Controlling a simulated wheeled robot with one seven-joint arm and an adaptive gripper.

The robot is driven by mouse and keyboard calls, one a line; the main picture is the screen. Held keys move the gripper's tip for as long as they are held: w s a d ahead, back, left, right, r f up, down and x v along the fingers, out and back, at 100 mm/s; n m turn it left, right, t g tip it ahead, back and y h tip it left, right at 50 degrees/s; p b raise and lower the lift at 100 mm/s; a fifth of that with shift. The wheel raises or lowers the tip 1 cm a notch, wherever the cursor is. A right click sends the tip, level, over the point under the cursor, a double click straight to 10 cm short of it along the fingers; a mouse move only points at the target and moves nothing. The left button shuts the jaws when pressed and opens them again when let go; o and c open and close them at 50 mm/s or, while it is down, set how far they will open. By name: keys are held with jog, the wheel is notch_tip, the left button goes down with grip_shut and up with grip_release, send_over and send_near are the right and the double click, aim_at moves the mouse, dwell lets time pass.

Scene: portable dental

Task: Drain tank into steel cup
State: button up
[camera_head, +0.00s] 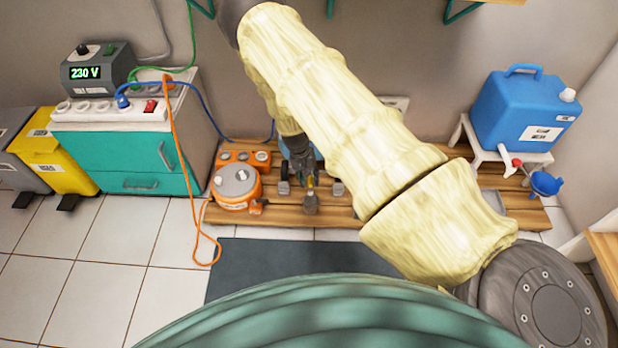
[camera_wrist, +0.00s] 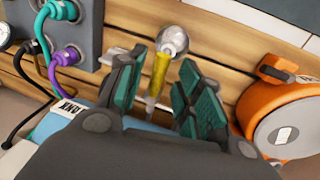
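My gripper (camera_wrist: 158,95) is open, its teal-padded fingers apart on either side of a slim yellow part (camera_wrist: 161,72). No finger clearly touches it. The yellow part's lower end reaches a blue surface with a partly hidden label (camera_wrist: 72,108), which seems to be the tank; it shows as a small blue patch (camera_head: 318,150) behind my gripper (camera_head: 303,176) in the head view. A round shiny metal piece (camera_wrist: 174,40), perhaps the steel cup, lies at the yellow part's other end. In the head view a small grey metal piece (camera_head: 310,204) stands just below my gripper.
An orange round unit (camera_head: 236,188) stands left of my gripper on the wooden slats (camera_head: 270,217). A grey box (camera_wrist: 75,35) carries teal and purple hoses. A blue jug (camera_head: 525,110) with a red tap stands at the right. An orange cable (camera_head: 176,170) hangs from the teal cabinet (camera_head: 118,152).

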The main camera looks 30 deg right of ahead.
notch_tip(320, 180, up, 12)
jog(key=w+a, duration=0.1)
jog(key=a, duration=0.1)
jog(key=shift+w+f, duration=0.15)
dwell(0.4)
dwell(0.4)
jog(key=s+a+f+n, duration=0.1)
jog(key=s+f, duration=0.4)
jog(key=s, duration=0.5)
jog(key=s+a+f+n, duration=0.2)
jog(key=s+f, duration=0.3)
jog(key=s, duration=0.5)
jog(key=s+a+r+n+y, duration=0.1)
jog(key=s+a, duration=0.2)
jog(key=s, duration=0.4)
jog(key=s+a+r+n+t+p, duration=0.1)
jog(key=s+a, duration=0.2)
jog(key=s, duration=0.3)
jog(key=s+a+r+n+y, duration=0.1)
jog(key=s+a+r, duration=0.15)
jog(key=s, duration=0.45)
notch_tip(320, 180, up, 25)
jog(key=p, duration=2.6)
jog(key=shift+a, duration=0.15)
jog(key=shift+f, duration=0.15)
